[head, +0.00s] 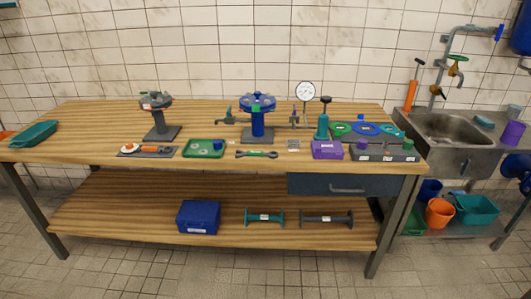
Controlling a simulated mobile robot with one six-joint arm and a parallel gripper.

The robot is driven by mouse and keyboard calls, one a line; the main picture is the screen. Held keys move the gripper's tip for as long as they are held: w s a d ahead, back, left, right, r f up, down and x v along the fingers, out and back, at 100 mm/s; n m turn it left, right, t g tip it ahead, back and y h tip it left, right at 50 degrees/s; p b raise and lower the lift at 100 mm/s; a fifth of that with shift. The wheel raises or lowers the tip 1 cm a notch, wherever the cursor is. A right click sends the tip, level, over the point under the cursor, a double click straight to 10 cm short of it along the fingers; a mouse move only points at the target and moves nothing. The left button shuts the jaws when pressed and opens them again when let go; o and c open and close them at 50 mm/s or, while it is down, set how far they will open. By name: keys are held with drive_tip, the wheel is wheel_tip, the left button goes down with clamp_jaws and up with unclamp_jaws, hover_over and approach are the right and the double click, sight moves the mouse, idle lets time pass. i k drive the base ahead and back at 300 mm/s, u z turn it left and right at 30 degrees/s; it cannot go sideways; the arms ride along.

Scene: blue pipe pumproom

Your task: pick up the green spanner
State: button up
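The green spanner (257,154) lies flat on the wooden workbench (90,130), near its front edge and a little right of the middle. Its handle is green and its two ends look dark. It lies roughly left to right across the picture. Nothing covers it. My gripper is not in view.
Left of the spanner is a green tray (190,154); right of it is a purple box (327,150). Behind it stands a blue valve (257,122) on a base. A grey drawer (343,185) hangs below the top. A sink (450,128) adjoins at right.

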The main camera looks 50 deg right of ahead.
sight(250, 154)
drive_tip(key=u, duration=0.05)
drive_tip(key=i, duration=1)
drive_tip(key=z, duration=0.05)
